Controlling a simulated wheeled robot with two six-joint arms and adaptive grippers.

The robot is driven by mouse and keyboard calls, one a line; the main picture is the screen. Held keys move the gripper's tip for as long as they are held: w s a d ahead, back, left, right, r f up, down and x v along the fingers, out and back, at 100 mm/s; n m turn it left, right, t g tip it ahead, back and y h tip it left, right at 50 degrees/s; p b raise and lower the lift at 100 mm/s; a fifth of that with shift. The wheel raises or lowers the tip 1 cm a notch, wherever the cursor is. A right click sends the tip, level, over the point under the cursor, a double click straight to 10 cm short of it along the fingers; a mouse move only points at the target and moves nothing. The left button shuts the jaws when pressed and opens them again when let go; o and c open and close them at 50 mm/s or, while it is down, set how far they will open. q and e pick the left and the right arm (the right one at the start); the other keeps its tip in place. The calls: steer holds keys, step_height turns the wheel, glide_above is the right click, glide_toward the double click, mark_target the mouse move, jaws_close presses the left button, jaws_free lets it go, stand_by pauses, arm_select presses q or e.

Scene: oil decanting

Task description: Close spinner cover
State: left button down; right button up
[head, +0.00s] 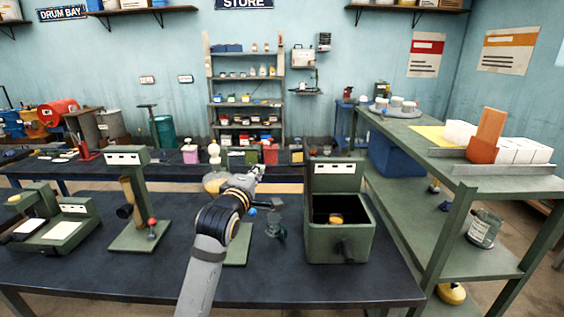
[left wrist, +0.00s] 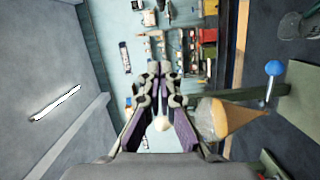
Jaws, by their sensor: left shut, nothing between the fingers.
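The spinner is most likely the green box (head: 318,249) at the right of the dark table. Its cover (head: 335,180) stands upright at the back, so the box is open. A small yellow-orange piece (head: 335,218) shows in its dark inside. My left gripper (head: 258,172) is shut and empty, raised in front of a green stand, to the left of the cover and apart from it. Its shut fingers also show in the left wrist view (left wrist: 160,80). My right gripper is in neither view.
An amber-filled funnel (left wrist: 228,120) and a blue knob (left wrist: 273,68) are close beside my left gripper. A glass jar (head: 276,226) stands between my arm and the box. Another green stand (head: 130,235) is to the left. A green shelf bench (head: 460,190) stands to the right.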

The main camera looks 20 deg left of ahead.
arm_select(q)
steer(key=w+d+f+p, duration=0.1)
steer(key=w+d+p, duration=0.2)
steer(key=w+p, duration=0.3)
steer(key=w, duration=0.5)
steer(key=shift+w, duration=0.1)
steer(key=shift+d, duration=0.1)
